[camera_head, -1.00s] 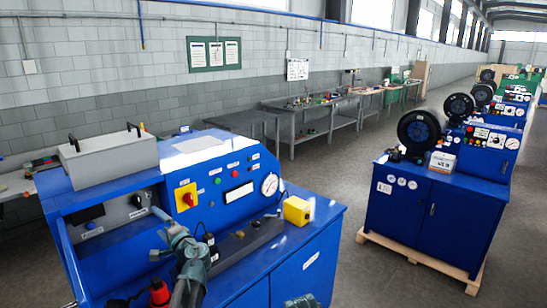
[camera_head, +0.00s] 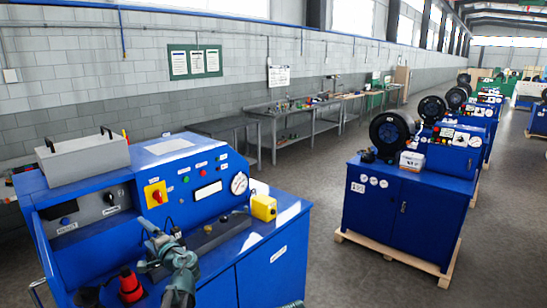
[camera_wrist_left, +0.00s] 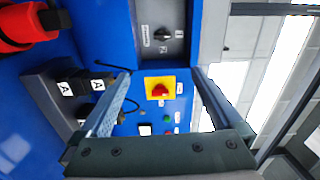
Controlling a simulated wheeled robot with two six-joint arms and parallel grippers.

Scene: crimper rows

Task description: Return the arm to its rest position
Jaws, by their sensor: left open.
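My left gripper (camera_head: 150,228) shows low in the head view, in front of the blue crimping machine (camera_head: 222,222). In the left wrist view, its two fingers (camera_wrist_left: 165,75) stand wide apart with nothing between them. The machine's red knob on a yellow plate (camera_wrist_left: 160,88) shows through the gap, farther off. The same yellow plate (camera_head: 155,194) is on the panel in the head view. The fingertips look clear of the panel. My right gripper does not show; a small grey-green part at the bottom edge may be my other arm.
A red and black object (camera_head: 130,285) stands on the machine close to my left arm; it also shows in the wrist view (camera_wrist_left: 25,28). A yellow box (camera_head: 263,207) sits on the right ledge. Another blue machine (camera_head: 400,205) stands on a pallet, with open floor between.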

